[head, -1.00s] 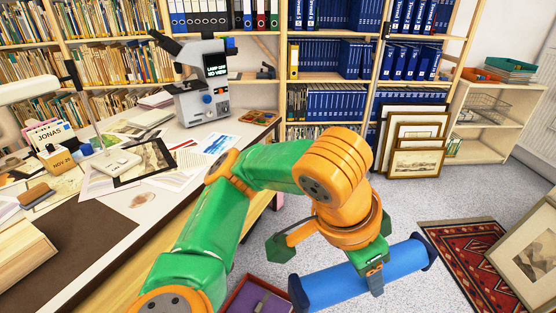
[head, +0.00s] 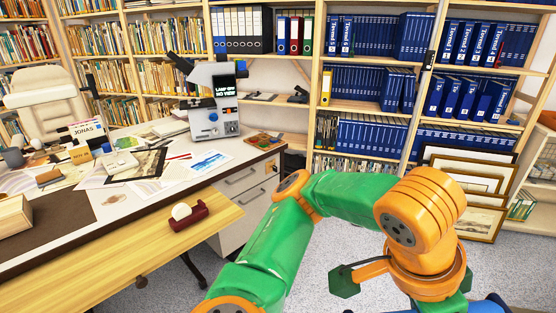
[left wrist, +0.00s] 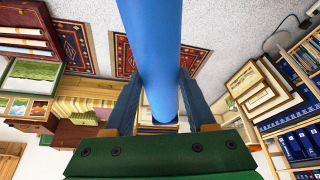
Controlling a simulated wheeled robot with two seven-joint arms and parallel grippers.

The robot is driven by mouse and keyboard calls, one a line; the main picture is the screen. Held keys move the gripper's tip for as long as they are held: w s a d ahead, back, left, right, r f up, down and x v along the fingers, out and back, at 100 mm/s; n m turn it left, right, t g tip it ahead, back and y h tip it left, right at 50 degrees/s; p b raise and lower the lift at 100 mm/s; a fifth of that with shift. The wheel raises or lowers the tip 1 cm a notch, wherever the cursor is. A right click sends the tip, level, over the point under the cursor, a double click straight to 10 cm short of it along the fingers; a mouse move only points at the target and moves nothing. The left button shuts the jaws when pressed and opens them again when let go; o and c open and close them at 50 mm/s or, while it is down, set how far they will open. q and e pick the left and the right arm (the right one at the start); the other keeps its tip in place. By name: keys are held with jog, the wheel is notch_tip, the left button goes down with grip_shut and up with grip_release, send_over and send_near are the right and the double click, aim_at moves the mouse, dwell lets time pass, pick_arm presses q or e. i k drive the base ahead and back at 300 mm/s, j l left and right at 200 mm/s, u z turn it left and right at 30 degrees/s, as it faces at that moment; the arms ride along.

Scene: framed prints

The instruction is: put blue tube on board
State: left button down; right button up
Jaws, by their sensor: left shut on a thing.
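The blue tube (left wrist: 152,50) is a long, smooth cylinder. In the left wrist view it runs from the top edge down between the two fingers of my left gripper (left wrist: 158,92), which is shut on it. In the head view only a bit of the tube (head: 486,306) shows at the bottom right, below my green and orange arm; the fingertips are cut off there. My right gripper is not in view.
A dark red tape dispenser (head: 188,215) stands on the wooden board's right part. The desk behind holds a microscope (head: 213,105), papers and a brown mat (head: 58,222). Framed prints (head: 478,190) lean against the shelves at right. Grey floor (head: 330,258) is clear beside the desk.

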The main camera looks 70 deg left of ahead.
aim_at(130, 253)
jog(key=i+j+u, duration=0.2)
jog(key=i+u, duration=0.5)
jog(key=u, duration=0.15)
jog(key=i+u, duration=0.4)
jog(key=i+l+u, duration=0.2)
jog(key=i+u, duration=0.2)
jog(key=i+j+u, duration=0.15)
jog(key=u, duration=0.3)
jog(key=i+u, duration=0.3)
jog(key=u, duration=0.15)
jog(key=i+u, duration=0.3)
jog(key=u, duration=0.2)
jog(key=i+l+u, duration=0.1)
jog(key=u, duration=0.35)
jog(key=i+l+u, duration=0.25)
jog(key=u, duration=0.2)
jog(key=i+u, duration=0.7)
jog(key=i+l+u, duration=0.1)
jog(key=u, duration=0.2)
jog(key=i+l, duration=0.05)
jog(key=i, duration=0.05)
